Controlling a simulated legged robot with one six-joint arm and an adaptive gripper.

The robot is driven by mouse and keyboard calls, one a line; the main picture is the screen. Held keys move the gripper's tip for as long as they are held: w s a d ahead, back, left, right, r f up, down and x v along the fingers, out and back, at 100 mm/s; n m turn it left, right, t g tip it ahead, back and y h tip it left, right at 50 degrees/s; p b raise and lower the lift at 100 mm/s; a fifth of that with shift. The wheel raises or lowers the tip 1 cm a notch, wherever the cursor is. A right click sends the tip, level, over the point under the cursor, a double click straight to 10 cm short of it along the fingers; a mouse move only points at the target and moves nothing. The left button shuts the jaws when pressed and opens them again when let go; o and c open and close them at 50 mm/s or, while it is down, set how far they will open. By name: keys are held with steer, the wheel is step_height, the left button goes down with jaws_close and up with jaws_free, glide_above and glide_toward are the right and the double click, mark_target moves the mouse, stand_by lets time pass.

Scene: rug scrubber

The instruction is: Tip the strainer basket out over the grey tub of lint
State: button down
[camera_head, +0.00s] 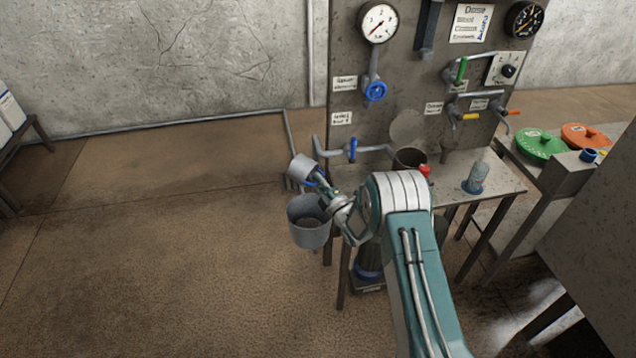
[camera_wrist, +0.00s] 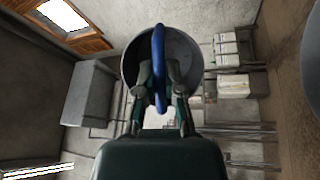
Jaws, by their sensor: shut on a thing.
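The strainer basket (camera_head: 303,168) is a small grey cylinder with a blue handle, held in the air left of the steel bench. My gripper (camera_head: 328,192) is shut on the blue handle, which shows between the fingers in the wrist view (camera_wrist: 160,92). The basket (camera_wrist: 132,62) lies tipped on its side, and its contents cannot be made out. The grey tub (camera_head: 309,234) is close below the basket, just left of the bench. Its inside looks dark, and the lint cannot be told apart. My gripper is above the tub's right side.
A panel (camera_head: 400,80) with gauges, valves and pipes rises behind the bench (camera_head: 500,182). A bottle (camera_head: 476,177) and an open dark pot (camera_head: 408,158) are on or by the bench. Green (camera_head: 540,144) and orange (camera_head: 586,136) lids lie right. The floor at left is clear.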

step_height(320, 180, up, 2)
steer(key=n+g+h, duration=0.2)
steer(key=g+h, duration=0.1)
steer(key=g, duration=0.1)
steer(key=shift+r, duration=0.1)
steer(key=r+n+g+h, duration=0.1)
steer(key=g+h, duration=0.1)
steer(key=h, duration=0.1)
steer(key=shift+r+g, duration=0.15)
steer(key=shift+g, duration=0.15)
